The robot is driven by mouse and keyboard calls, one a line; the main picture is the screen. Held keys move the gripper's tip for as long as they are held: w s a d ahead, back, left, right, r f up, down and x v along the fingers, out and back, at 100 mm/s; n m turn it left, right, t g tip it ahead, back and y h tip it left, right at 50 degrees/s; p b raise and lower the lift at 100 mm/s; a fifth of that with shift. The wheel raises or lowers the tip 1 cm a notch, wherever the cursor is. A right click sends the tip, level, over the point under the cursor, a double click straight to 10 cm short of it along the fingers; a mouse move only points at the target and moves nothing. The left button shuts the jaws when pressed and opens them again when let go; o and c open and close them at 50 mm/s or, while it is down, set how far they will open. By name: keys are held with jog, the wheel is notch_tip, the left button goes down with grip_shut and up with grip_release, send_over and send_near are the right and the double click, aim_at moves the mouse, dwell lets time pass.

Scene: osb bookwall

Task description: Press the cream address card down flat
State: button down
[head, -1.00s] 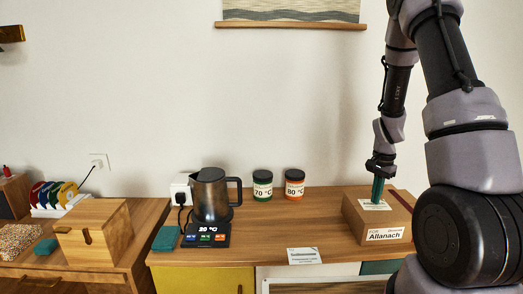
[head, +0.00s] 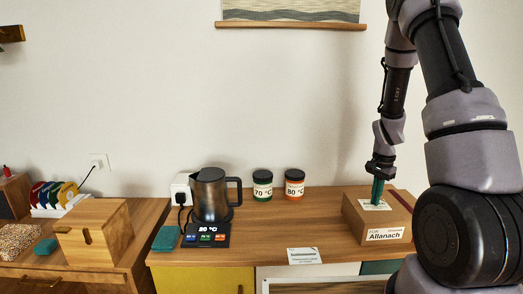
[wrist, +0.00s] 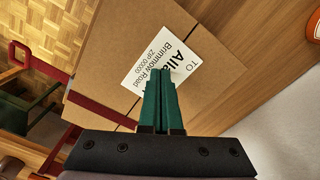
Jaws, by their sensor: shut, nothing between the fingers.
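The cream address card (head: 377,204) lies on top of a brown cardboard box (head: 356,222) at the right of the wooden counter. In the wrist view the card (wrist: 150,58) shows printed text, "TO", part of a name and an address. My gripper (head: 377,199) points down with its green fingers shut and empty. The fingertips (wrist: 158,75) are over the card's edge, at or very near its surface; I cannot tell whether they touch. The fingers hide part of the card.
A dark kettle (head: 209,194) on a base with a display, two jars (head: 262,185) and a small white sign (head: 303,256) stand left of the box. The box front bears an "Allanach" label (head: 384,235). The counter's middle is clear.

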jog(key=shift+r, duration=0.1)
notch_tip(320, 180, up, 8)
dwell(0.9)
jog(key=s+a+r+n+t+y, duration=0.1)
jog(key=s+a+r+n+t, duration=0.2)
jog(key=r, duration=0.6)
jog(key=s+a+r, duration=0.3)
jog(key=a+r, duration=0.1)
jog(key=r, duration=0.4)
jog(key=s+a+r+n+t+y, duration=0.1)
jog(key=s+a+r+n+t, duration=0.3)
jog(key=s+r, duration=0.6)
jog(key=s+a, duration=0.2)
jog(key=s, duration=0.1)
jog(key=shift+s+a+r, duration=0.2)
jog(key=shift+s, duration=0.15)
